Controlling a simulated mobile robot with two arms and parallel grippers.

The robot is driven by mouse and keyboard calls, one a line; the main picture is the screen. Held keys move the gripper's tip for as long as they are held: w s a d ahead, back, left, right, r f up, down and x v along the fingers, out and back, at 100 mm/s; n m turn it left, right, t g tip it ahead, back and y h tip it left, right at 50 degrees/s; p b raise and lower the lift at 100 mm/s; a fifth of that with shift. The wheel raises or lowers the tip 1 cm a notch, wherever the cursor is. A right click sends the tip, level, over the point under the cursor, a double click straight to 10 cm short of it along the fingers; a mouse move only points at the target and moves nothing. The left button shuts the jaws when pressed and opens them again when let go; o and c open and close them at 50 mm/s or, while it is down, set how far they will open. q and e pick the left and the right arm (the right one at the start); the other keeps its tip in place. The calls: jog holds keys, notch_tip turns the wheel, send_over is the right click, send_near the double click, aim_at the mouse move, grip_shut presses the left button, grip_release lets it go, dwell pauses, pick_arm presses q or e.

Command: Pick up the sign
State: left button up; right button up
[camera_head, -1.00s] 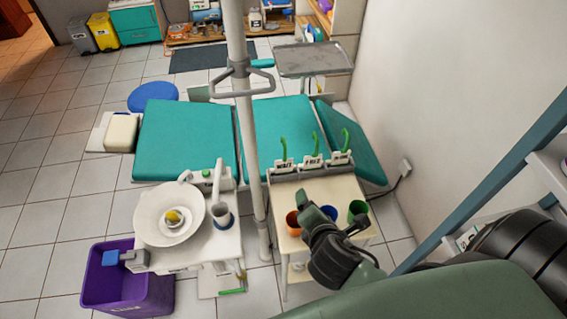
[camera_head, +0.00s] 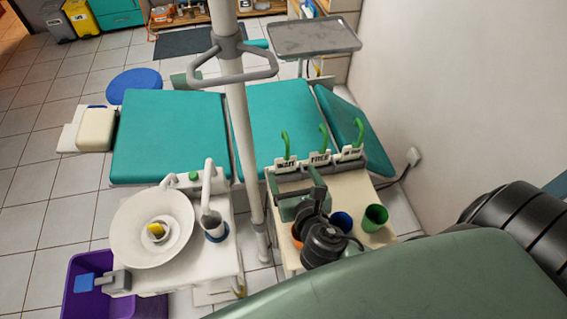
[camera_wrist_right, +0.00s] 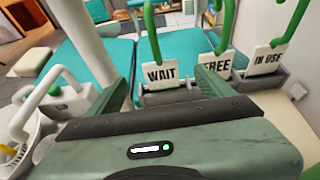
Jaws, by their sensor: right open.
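Three white signs with green curved handles stand in a grey rack (camera_head: 276,184) on the small cream table. They read WAIT (camera_head: 286,163), FREE (camera_head: 320,158) and IN USE (camera_head: 351,152). My right gripper (camera_head: 296,183) is open and empty, just in front of the rack at the WAIT end. In the right wrist view, the WAIT sign (camera_wrist_right: 160,73) shows between the two fingers, apart from them. The right finger overlaps the lower left edge of the FREE sign (camera_wrist_right: 216,62). The IN USE sign (camera_wrist_right: 267,60) is further right. My left gripper is not in view.
Orange (camera_head: 297,243), blue (camera_head: 342,221) and green (camera_head: 375,218) cups stand on the table near my right wrist. A white pole (camera_head: 243,140) rises left of the table, beside the basin (camera_head: 130,228). A teal dental chair (camera_head: 275,115) lies behind the rack.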

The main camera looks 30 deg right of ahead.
aim_at(286, 162)
jog(key=x, duration=0.4)
jog(key=f+x, duration=0.1)
jog(key=x, duration=0.4)
jog(key=shift+s+a+f, duration=0.1)
jog(key=shift+a+f, duration=0.05)
jog(key=c, duration=1.4)
